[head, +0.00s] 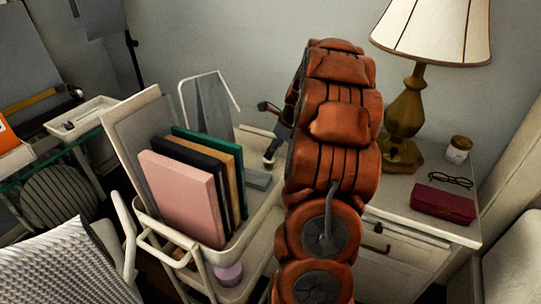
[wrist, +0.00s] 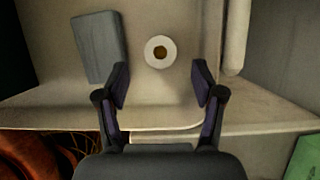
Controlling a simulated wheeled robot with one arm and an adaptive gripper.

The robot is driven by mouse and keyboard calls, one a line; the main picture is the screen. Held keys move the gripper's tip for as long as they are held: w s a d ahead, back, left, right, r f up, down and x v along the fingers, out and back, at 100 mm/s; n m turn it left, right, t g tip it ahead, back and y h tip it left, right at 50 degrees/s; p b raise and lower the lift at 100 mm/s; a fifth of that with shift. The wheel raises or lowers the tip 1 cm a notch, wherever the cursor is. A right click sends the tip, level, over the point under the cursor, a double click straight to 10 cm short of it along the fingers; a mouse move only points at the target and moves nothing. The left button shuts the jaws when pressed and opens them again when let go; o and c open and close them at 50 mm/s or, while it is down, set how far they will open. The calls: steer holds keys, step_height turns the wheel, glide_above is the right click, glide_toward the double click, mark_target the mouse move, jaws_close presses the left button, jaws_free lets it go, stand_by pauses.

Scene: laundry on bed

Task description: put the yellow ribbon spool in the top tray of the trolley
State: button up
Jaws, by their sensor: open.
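A small round white spool-like thing with a dull yellow-brown centre (wrist: 160,52) sits in the trolley's pale top tray (wrist: 170,108) in the wrist view. It is seen from above, so its side and any yellow ribbon are hidden. In the head view I cannot make it out. My gripper (wrist: 162,76) is open and empty. The spool shows between and just beyond the fingertips, with clear gaps on both sides; I cannot tell the height between them. In the head view my gripper (head: 270,158) is over the tray's right part, partly hidden by my orange arm.
The trolley's top tray (head: 240,232) holds upright books (head: 185,195) at the left and a grey-blue block (wrist: 98,47) beside the spool. A purple-lidded pot (head: 229,273) is lower down. A bedside cabinet with a lamp (head: 404,110), jar, glasses and red case stands right.

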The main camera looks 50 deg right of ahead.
steer(key=v, duration=0.5)
steer(key=shift+s+r, duration=0.15)
steer(key=shift+r, duration=0.15)
steer(key=shift+d, duration=0.1)
